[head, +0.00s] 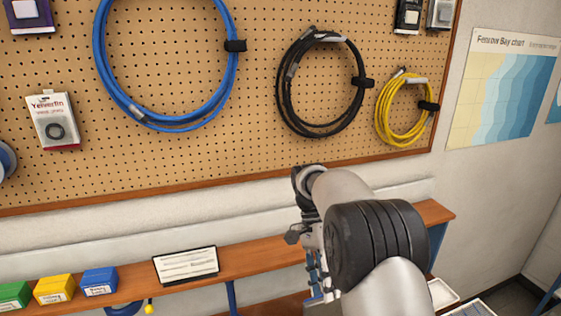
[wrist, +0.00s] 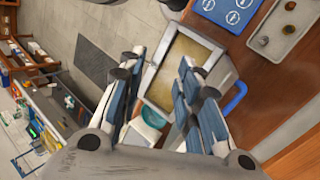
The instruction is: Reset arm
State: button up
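My arm rises at the lower right of the head view, in front of the pegboard (head: 200,165) and the wooden shelf (head: 250,262). My gripper (wrist: 160,64) shows clearly in the wrist view, with its two blue-and-grey fingers spread apart. Nothing is held between them. Beyond the fingers, lower down, is a pale-rimmed container (wrist: 203,49) with a tan inside. A teal round item (wrist: 153,113) shows partly between the fingers. In the head view my gripper is mostly hidden by the arm.
Coiled blue (head: 101,62), black (head: 281,95) and yellow (head: 381,115) hoses hang on the pegboard. Green (head: 14,296), yellow (head: 53,289) and blue (head: 99,281) bins sit on the shelf beside a white card (head: 186,265). The wrist view shows open grey floor (wrist: 120,25) at upper left.

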jog(key=s+d+f+n+t+y+b, duration=0.25)
jog(key=s+n+t+b, duration=0.4)
jog(key=s+b, duration=0.85)
jog(key=s+d+f+n+t+b, duration=0.1)
jog(key=s+f+n+t+b, duration=0.3)
jog(key=s+f+b, duration=0.6)
notch_tip(320, 180, down, 3)
jog(key=shift+s+f+n, duration=0.15)
jog(key=shift+s+n, duration=0.6)
jog(key=shift+s, duration=0.15)
jog(key=shift+d+f+h, duration=0.1)
jog(key=shift+h, duration=0.15)
